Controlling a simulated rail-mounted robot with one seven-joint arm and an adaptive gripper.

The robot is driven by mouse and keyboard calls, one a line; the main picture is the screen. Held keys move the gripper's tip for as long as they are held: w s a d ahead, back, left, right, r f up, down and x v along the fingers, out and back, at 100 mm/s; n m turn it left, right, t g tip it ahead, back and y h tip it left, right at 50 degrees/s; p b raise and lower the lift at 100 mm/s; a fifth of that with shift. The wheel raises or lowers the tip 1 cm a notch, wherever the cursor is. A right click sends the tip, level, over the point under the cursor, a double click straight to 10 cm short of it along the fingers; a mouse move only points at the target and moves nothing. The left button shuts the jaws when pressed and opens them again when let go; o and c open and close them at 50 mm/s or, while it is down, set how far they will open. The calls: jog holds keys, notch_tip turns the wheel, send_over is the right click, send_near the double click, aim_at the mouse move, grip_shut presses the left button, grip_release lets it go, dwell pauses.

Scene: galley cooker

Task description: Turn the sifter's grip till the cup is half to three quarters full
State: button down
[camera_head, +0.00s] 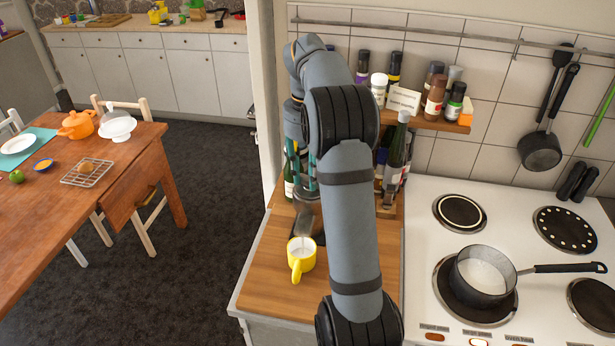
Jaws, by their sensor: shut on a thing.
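A yellow cup (301,258) stands on the wooden worktop, its handle toward the front. White content shows inside it; its exact level is hard to tell. A metallic grey piece, which looks like the sifter (308,218), is just above and behind the cup, with a pale streak between it and the cup's mouth. My gripper (306,193) is above this piece, partly hidden behind my own arm, and is shut on what looks like the sifter's grip. The grip and the fingertips are mostly hidden.
Bottles (395,155) stand behind the worktop (268,275), to the right of my gripper. A spice shelf (440,122) is above them. The cooker (425,262) on the right holds a saucepan (482,280) of white content. The worktop around the cup's front is clear.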

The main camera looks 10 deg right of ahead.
aim_at(307, 178)
jog(key=shift+m, duration=0.7)
jog(key=c, duration=1.5)
grip_release()
jog(key=shift+o, duration=0.5)
jog(key=shift+r, duration=3.75)
